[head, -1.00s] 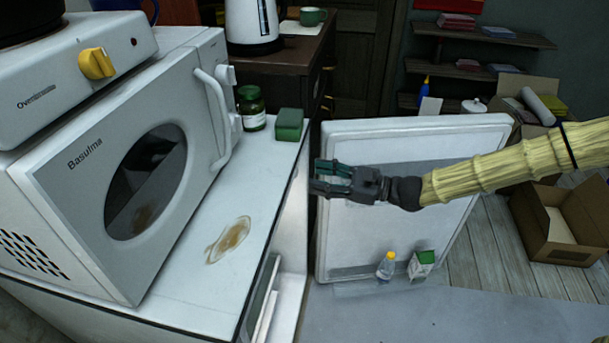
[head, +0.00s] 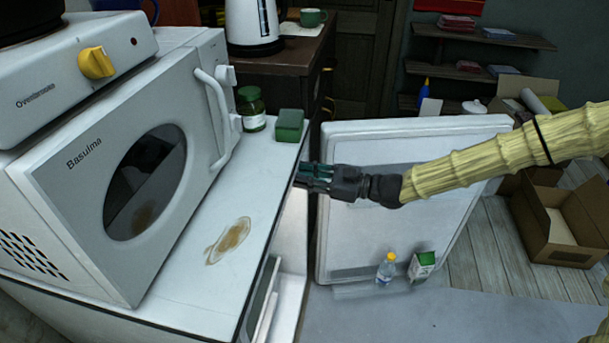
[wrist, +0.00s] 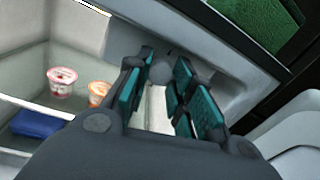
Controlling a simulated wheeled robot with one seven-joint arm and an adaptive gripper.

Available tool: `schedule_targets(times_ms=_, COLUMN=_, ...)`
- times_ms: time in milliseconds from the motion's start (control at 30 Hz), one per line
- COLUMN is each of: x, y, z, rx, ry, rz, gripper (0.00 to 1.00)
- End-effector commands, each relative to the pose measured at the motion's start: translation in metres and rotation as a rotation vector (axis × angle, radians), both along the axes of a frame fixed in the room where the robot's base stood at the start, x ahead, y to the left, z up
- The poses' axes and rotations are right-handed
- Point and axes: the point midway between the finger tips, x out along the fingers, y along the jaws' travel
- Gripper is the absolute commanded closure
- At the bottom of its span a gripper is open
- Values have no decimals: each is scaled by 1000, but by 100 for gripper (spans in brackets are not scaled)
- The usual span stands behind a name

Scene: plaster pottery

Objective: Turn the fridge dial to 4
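The white fridge stands under the counter with its door (head: 410,240) swung open to the right. My gripper (head: 303,176) is at the fridge opening, just past the counter's edge, pointing left into it. In the wrist view my gripper (wrist: 165,62) has its teal-padded fingers apart with nothing clearly held. A small rounded grey knob, seemingly the dial (wrist: 162,73), shows between the fingertips on the fridge's inner upper wall. I cannot tell whether the fingers touch it. Its numbers and pointer are not readable. In the head view the dial is hidden.
Inside the fridge are two small cups (wrist: 62,82) and a blue item (wrist: 38,124) on shelves. The counter edge (head: 275,240) lies close to my gripper. A green sponge (head: 289,124) and jar (head: 252,110) stand above. A bottle (head: 386,268) and carton (head: 421,265) sit in the door.

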Motion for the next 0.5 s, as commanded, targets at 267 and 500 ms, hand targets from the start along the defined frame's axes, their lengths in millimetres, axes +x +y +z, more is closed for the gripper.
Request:
schedule_targets(times_ms=267, x=0, y=0, z=2, rx=5, ry=31, rz=-1, gripper=100)
schedule_targets(times_ms=500, x=0, y=0, z=4, rx=41, ry=202, rz=-1, gripper=100)
